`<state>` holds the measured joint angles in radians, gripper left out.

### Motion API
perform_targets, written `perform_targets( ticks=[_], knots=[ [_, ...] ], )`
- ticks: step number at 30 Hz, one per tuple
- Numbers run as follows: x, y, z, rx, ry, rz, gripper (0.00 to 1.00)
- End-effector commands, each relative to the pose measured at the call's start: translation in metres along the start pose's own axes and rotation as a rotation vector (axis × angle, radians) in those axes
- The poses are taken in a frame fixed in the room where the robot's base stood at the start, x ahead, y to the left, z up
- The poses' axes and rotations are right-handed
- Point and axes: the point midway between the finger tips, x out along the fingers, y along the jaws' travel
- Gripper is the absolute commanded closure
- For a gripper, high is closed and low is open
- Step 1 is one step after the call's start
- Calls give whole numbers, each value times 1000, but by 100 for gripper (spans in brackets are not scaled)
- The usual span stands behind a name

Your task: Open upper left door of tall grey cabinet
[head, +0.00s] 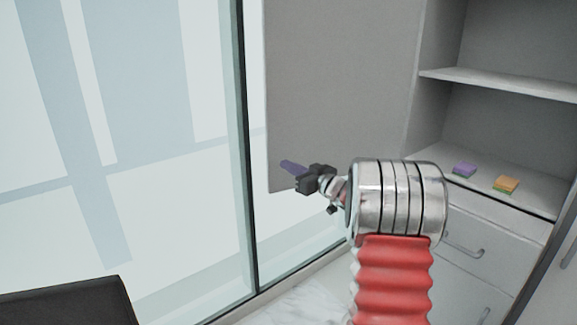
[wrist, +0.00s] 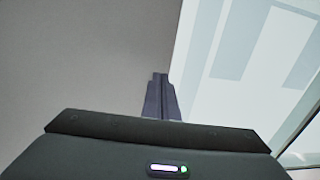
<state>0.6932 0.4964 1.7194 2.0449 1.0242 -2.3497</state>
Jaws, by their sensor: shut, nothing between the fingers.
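The upper left door (head: 335,80) of the tall grey cabinet (head: 436,105) stands swung open to the left, its flat grey face toward me. It also fills the left of the wrist view (wrist: 90,60). My gripper (head: 284,164) is shut and empty, its purple-grey fingers in front of the door's lower left part in the head view. In the wrist view the fingertips (wrist: 160,76) lie near the door's edge. I cannot tell whether they touch the door. No handle shows on the visible door face.
The open compartment has shelves (head: 500,82), with a purple sponge (head: 464,170) and an orange sponge (head: 507,184) on the lower one. Drawers (head: 470,235) are below. A glass wall (head: 150,120) stands left, and a dark object (head: 70,305) is at lower left.

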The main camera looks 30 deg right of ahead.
Motion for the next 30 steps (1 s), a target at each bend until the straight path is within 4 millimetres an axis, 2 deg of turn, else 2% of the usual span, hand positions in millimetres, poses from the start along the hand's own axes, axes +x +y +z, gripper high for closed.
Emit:
perform_targets(
  ticks=[18,24,30],
  knots=[
    [-91,-28,0,-1,0,-2,100],
    [-105,-33,0,-1,0,-3,100],
    [-106,-33,0,-1,0,-4,100]
  ],
)
